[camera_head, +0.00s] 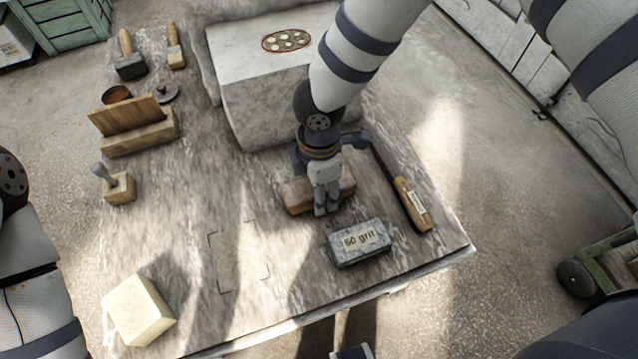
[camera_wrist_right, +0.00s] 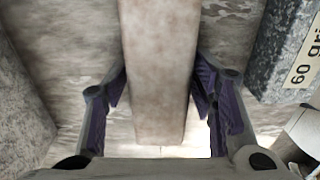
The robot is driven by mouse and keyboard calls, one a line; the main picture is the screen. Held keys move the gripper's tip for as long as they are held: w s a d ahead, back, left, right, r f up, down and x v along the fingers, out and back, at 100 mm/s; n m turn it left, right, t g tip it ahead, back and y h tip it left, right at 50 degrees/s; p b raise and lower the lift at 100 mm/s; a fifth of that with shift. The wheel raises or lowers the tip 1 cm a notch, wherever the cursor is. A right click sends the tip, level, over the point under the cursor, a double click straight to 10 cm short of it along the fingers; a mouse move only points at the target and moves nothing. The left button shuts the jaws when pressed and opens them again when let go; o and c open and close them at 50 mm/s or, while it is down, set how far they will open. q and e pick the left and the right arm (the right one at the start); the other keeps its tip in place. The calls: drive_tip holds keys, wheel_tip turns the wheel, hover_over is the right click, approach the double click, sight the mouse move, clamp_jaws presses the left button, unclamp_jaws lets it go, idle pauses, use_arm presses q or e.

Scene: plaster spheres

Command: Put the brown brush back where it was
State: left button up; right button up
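The brown brush (camera_head: 297,190) is a block with a brownish top and a tan lower edge, near the middle of the worktable (camera_head: 385,275). My right gripper (camera_head: 325,208) reaches down over its middle and hides part of it. In the right wrist view the brush (camera_wrist_right: 158,70) runs lengthwise between the two fingers (camera_wrist_right: 159,85), which sit close against its sides. Whether its underside touches the table is hidden. Dark corner marks (camera_head: 240,256) outline an empty rectangle on the table, left of and nearer than the brush. My left gripper is out of view.
A 60 grit block (camera_head: 359,243) lies right of and nearer than the brush. A wooden-handled tool (camera_head: 411,203) lies further right. A pale block (camera_head: 140,309) stands at the front left. A large stone block (camera_head: 262,105) stands behind; small tools line the left side.

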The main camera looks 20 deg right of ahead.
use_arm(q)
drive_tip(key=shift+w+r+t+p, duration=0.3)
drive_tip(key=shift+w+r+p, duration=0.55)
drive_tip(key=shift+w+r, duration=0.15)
use_arm(e)
wheel_tip(320, 180, up, 12)
drive_tip(key=shift+r, duration=0.25)
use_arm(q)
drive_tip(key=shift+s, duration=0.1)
